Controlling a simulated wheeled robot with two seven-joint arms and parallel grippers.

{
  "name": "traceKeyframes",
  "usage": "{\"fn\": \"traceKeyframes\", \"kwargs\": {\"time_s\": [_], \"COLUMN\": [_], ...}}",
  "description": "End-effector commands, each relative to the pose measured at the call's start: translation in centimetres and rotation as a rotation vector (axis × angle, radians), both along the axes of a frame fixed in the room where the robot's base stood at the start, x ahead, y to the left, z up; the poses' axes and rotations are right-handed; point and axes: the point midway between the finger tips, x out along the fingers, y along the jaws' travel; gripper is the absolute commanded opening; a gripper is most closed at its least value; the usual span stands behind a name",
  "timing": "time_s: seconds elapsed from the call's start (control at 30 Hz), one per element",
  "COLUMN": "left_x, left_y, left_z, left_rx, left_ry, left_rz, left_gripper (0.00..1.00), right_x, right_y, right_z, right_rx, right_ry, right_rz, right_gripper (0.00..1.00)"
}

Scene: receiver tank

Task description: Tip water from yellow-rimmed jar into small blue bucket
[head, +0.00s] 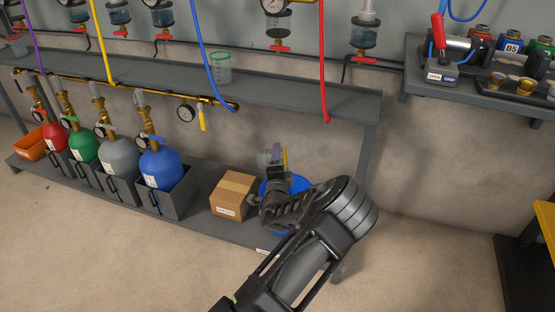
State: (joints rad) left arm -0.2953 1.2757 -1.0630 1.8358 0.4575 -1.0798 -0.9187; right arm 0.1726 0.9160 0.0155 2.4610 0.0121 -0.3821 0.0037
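The jar is above the bucket's back part. I cannot make out water in either.
A cardboard box (233,194) stands just left of the bucket. Gas cylinders, the nearest blue (162,167), stand farther left. The upper shelf (290,98) holds a green-rimmed jar (220,68). A red hose (323,70) hangs in front of that shelf.

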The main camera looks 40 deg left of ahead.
Motion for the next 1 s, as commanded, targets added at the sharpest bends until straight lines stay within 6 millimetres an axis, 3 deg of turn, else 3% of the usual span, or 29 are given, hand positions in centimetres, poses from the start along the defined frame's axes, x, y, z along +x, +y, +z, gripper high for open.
{"fn": "traceKeyframes", "kwargs": {"time_s": [0.57, 1.0], "left_x": [0.44, 0.42], "left_y": [-0.63, -0.57], "left_z": [0.61, 0.65], "left_rx": [0.191, 0.192], "left_ry": [0.139, 0.141], "left_rz": [-0.002, -0.001], "left_gripper": [0.00, 0.00], "right_x": [0.00, 0.00], "right_y": [-0.01, -0.01], "right_z": [-0.13, -0.10], "right_rx": [0.000, 0.000], "right_ry": [0.000, 0.000], "right_rz": [0.000, 0.000], "right_gripper": [0.36, 0.36]}}
